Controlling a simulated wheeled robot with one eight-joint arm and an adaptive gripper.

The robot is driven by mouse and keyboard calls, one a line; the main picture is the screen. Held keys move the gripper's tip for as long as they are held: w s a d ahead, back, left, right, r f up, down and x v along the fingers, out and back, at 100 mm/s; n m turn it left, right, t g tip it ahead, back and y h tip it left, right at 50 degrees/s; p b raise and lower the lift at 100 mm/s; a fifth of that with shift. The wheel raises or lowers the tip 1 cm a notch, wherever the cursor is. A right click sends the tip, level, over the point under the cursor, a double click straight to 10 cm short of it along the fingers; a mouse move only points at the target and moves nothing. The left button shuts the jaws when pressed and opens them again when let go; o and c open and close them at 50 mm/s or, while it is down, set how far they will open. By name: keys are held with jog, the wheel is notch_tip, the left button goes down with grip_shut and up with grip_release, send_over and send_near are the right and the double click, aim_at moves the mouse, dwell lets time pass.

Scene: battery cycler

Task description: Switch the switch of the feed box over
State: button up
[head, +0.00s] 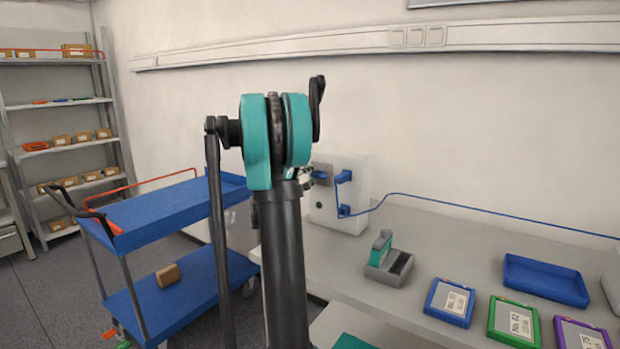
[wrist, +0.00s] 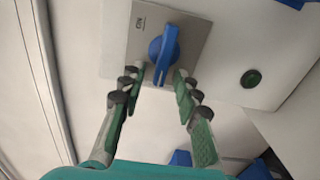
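The feed box (head: 352,205) is a pale box on the bench against the wall, partly hidden behind my arm in the head view. Its blue rotary switch (wrist: 163,50) sits on a grey plate (wrist: 190,35) with an "ON" mark to the left of the knob in the wrist view. The switch also shows in the head view (head: 320,175). My gripper (wrist: 157,76) is open, with one finger on either side of the lower end of the switch's handle. Gaps show between handle and fingers; contact is not visible. In the head view my gripper is mostly hidden.
Blue plugs and a blue cable (head: 440,202) run from the box along the wall. A grey holder (head: 390,268), a blue tray (head: 545,280) and framed cards stand on the bench. A blue cart (head: 165,215) stands left.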

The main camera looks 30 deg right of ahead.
jog(key=v, duration=1.2)
dwell(0.3)
jog(key=s+a+f+m+g+y, duration=0.1)
jog(key=s+a+f+m+y, duration=0.1)
jog(key=s+a+f+y, duration=0.6)
jog(key=s+a+f+m+g+y, duration=0.1)
jog(key=s+a+f+y, duration=0.7)
jog(key=s+a+f, duration=0.9)
jog(key=a+f+m, duration=0.1)
jog(key=a+f, duration=0.1)
jog(key=a, duration=0.3)
jog(key=shift+s+m+g+y, duration=0.3)
jog(key=shift+s, duration=0.1)
